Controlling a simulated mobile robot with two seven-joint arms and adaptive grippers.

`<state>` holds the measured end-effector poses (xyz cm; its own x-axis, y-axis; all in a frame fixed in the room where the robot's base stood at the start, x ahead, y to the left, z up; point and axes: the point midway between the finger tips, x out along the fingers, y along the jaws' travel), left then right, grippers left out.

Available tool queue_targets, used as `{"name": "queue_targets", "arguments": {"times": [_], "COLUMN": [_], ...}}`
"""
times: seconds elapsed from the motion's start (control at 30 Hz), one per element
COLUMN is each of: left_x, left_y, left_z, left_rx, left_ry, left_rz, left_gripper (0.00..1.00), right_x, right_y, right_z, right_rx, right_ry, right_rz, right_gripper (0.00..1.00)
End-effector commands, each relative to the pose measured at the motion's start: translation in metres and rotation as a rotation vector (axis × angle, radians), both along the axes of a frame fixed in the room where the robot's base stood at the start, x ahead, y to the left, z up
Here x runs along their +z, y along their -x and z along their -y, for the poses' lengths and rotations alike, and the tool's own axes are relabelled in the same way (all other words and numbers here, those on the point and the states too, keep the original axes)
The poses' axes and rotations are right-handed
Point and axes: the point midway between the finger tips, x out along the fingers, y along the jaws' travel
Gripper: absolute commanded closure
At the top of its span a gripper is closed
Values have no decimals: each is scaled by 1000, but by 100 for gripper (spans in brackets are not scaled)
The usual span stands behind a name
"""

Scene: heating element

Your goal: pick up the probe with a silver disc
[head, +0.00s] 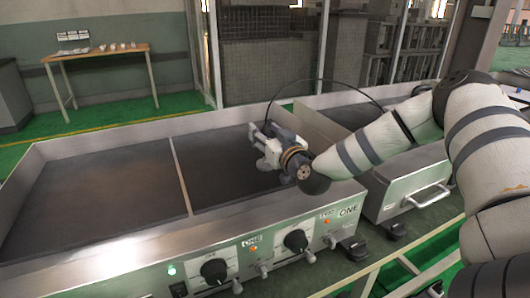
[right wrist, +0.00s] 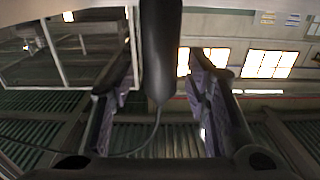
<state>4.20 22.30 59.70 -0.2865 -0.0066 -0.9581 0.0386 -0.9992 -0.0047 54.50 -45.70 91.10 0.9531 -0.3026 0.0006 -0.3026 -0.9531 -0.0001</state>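My right gripper (head: 262,134) is low over the right half of the front griddle. In the right wrist view, its two fingers (right wrist: 160,85) stand apart on either side of a dark, rounded handle. This looks like a probe handle (right wrist: 161,45). A strip of background shows between the handle and the right finger. I see no clear grip. A thin black cable runs from the handle's near end. The silver disc is not visible in either view. In the head view the gripper hides most of the handle. My left gripper is not in view.
The front griddle (head: 95,190) has raised metal walls, a divider (head: 181,175) and front knobs (head: 296,241). A second griddle unit (head: 415,190) stands at right. A black cable (head: 325,80) arches over the walls. A wooden table (head: 98,56) stands far back left.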

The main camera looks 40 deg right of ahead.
Motion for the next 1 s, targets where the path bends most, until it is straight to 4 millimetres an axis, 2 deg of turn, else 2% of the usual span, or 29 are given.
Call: {"name": "queue_targets", "arguments": {"times": [0.03, 0.1, 0.17, 0.57, 0.67, 0.77, 0.9, 1.0], "left_x": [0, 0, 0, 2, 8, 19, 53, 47], "left_y": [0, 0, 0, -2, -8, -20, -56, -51], "left_z": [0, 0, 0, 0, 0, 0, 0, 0], "left_rx": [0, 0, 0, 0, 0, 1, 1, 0], "left_ry": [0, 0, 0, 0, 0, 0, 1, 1], "left_rz": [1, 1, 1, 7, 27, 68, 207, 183], "left_gripper": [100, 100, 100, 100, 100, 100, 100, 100], "right_x": [0, 0, 0, 5, 21, 48, 102, 99], "right_y": [0, 0, 0, 0, 0, 3, 35, 43], "right_z": [0, 0, 0, 0, -1, 1, 16, 22], "right_rx": [0, 0, 0, 0, 1, 0, -2, -2], "right_ry": [0, 0, 0, 0, 0, 0, 0, -2], "right_rz": [0, 0, 0, 3, 9, 20, 50, 24], "right_gripper": [73, 88, 100, 100, 100, 100, 100, 100]}}
